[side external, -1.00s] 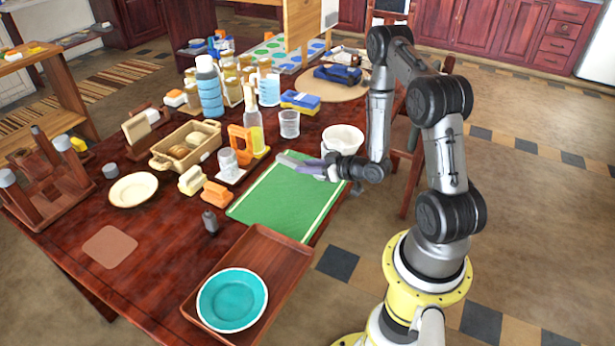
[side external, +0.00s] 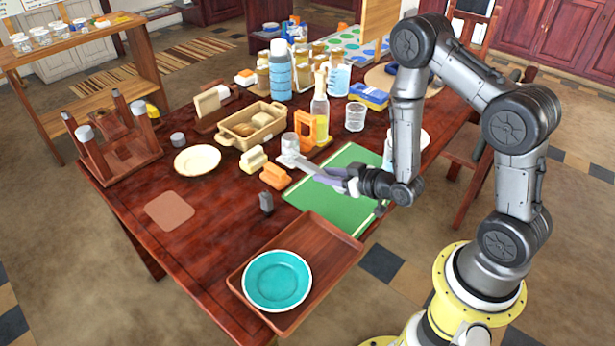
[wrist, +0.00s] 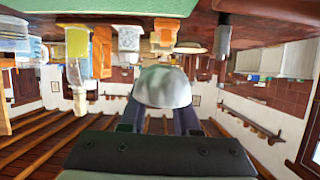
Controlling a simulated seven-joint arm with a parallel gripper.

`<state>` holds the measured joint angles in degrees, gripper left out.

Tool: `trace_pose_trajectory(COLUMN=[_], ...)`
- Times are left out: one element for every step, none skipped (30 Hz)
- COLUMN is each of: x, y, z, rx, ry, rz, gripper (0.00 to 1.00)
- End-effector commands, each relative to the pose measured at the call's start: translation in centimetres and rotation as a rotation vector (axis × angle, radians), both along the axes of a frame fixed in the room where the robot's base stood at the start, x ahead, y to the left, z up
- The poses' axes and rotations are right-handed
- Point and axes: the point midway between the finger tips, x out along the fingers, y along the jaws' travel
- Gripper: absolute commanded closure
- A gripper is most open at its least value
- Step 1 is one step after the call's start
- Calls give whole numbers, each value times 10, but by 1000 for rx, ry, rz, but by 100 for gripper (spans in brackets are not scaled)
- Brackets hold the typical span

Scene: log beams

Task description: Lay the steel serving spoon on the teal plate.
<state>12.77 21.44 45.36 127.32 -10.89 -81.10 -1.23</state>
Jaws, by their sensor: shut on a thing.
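The steel serving spoon (side external: 306,165) is held in my gripper (side external: 340,180), above the green mat (side external: 345,212). In the side view it sticks out to the left past the fingers. In the wrist view its rounded grey end (wrist: 163,87) shows between the two dark fingers (wrist: 160,122); the part inside the grip is hidden. The teal plate (side external: 277,280) lies on the brown wooden tray (side external: 335,238) at the table's front corner. It is empty and well apart from my gripper, toward the bottom left of the side view.
A bottle (side external: 320,115) and a clear glass (side external: 355,117) stand behind. The tray's right part is bare.

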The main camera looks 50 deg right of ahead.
Motion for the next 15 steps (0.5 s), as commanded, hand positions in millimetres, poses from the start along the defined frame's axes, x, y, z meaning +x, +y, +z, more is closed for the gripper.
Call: trace_pose_trajectory(x=[-2,-3,-5,-6,-7,-8,-9,-10,-11,-12,-12,-12,-12,-12,-12], y=[14,20,27,31,35,39,42,44,46,48,49,49,50,50,50], z=[0,0,0,1,1,1,1,1,0,1,1,2,2,2,2], rx=[-4,-7,-11,-13,-16,-18,-20,-21,-23,-24,-25,-26,-26,-26,-27], ry=[-1,0,-1,-2,-3,-3,-3,-2,-2,-3,-4,-6,-7,-8,-9], rz=[15,18,21,24,25,27,28,29,30,30,30,30,30,30,30], gripper=[100,100,100,100,100,100,100,100,100,100,100,100,100,100,100])
